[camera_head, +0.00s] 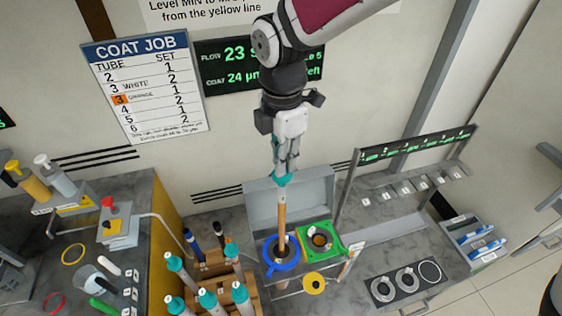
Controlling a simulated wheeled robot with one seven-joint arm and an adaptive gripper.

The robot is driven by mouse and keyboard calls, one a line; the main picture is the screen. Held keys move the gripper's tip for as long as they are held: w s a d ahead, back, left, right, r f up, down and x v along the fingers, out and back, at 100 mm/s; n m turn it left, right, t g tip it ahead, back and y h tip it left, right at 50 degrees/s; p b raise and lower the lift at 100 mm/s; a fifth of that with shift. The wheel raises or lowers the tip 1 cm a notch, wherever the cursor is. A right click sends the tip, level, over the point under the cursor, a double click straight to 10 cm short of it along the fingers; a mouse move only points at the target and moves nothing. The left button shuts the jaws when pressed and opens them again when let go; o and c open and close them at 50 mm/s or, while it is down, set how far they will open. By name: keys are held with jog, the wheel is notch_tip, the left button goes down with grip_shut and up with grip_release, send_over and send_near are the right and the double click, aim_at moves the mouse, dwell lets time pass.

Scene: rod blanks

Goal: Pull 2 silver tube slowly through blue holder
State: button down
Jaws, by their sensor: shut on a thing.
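My gripper (283,178) points straight down and is shut on the teal top end of an upright tan tube (281,215). The tube's lower end reaches into the opening of the blue holder (268,262), a ring at the front of the bench; how deep it goes is hidden. Several pale silver tubes with teal collars (243,299) stand in a wooden rack (213,268) to the left of the holder. I see no silver surface on the held tube.
A green square holder (331,249) sits right beside the blue one, with a yellow ring (314,284) in front. A grey open box (262,208) stands behind. A post with a green-lit display (417,145) rises to the right. Black round seats (383,289) lie at front right.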

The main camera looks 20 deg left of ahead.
jog(key=shift+r, duration=0.25)
jog(key=shift+r+p, duration=0.5)
jog(key=shift+r, duration=1.15)
jog(key=shift+d+f, duration=0.1)
